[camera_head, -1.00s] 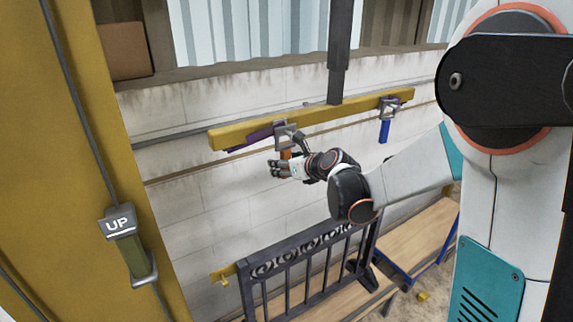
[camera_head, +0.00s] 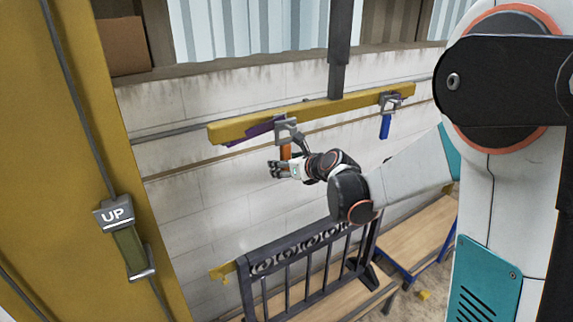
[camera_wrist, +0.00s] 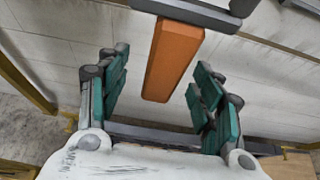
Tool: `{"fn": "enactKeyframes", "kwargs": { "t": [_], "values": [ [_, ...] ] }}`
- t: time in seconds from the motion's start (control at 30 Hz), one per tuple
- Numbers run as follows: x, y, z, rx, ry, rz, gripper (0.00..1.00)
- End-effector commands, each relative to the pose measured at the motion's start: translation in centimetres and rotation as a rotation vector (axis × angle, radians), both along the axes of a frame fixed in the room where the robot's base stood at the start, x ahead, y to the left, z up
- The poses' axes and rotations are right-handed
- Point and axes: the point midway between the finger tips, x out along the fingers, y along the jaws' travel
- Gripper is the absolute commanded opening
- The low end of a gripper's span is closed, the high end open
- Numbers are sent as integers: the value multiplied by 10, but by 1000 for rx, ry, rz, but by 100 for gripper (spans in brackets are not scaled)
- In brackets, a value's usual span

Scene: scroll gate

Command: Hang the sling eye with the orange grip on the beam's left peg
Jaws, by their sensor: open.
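The yellow beam (camera_head: 335,108) hangs level on a dark post. The grey sling eye (camera_head: 286,131) is against its left half, with the orange grip (camera_head: 285,151) hanging straight down. The left peg is hidden behind the eye, so I cannot tell how they meet. A purple sling (camera_head: 250,133) runs left from the eye along the beam. My gripper (camera_head: 275,169) is just below the orange grip. In the wrist view my gripper (camera_wrist: 155,95) is open, its teal fingers apart on either side of the orange grip (camera_wrist: 173,62), with clear gaps and no visible contact.
A second eye (camera_head: 389,101) with a blue grip (camera_head: 385,127) hangs at the beam's right end. A dark barred gate (camera_head: 305,265) stands below, beside wooden benches (camera_head: 412,238). A yellow column with an UP handle (camera_head: 128,243) is at the left. A pale wall is behind the beam.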

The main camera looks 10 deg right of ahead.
Motion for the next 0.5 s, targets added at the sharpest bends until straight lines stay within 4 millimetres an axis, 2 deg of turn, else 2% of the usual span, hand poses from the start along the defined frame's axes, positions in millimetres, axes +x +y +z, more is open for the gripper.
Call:
{"fn": "enactKeyframes", "kwargs": {
  "t": [0.5],
  "values": [
    [0, 0, -31, 0, 0, 0, 60]
  ]
}}
